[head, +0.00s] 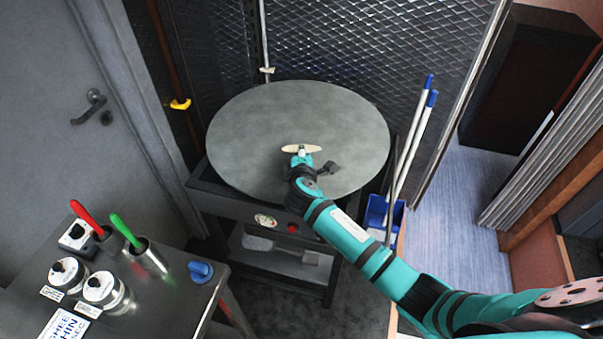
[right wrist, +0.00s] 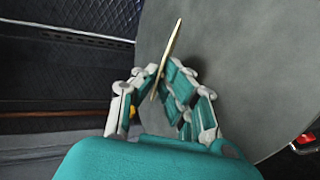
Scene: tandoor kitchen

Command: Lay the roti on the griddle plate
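The griddle plate (head: 255,135) is a large, round, flat grey disc on a dark stand, and its surface is otherwise bare. My right gripper (head: 302,154) reaches in from the right over the front half of the plate. It is shut on the roti (head: 288,149), a thin pale disc seen almost edge-on. In the right wrist view the roti (right wrist: 173,45) stands out between the fingertips (right wrist: 161,72), with the grey plate (right wrist: 235,60) behind it. I cannot tell the exact gap between roti and plate. My left gripper is not in view.
A blue bin (head: 378,212) with long handles stands right of the stand. A mesh wall (head: 350,40) rises behind the plate.

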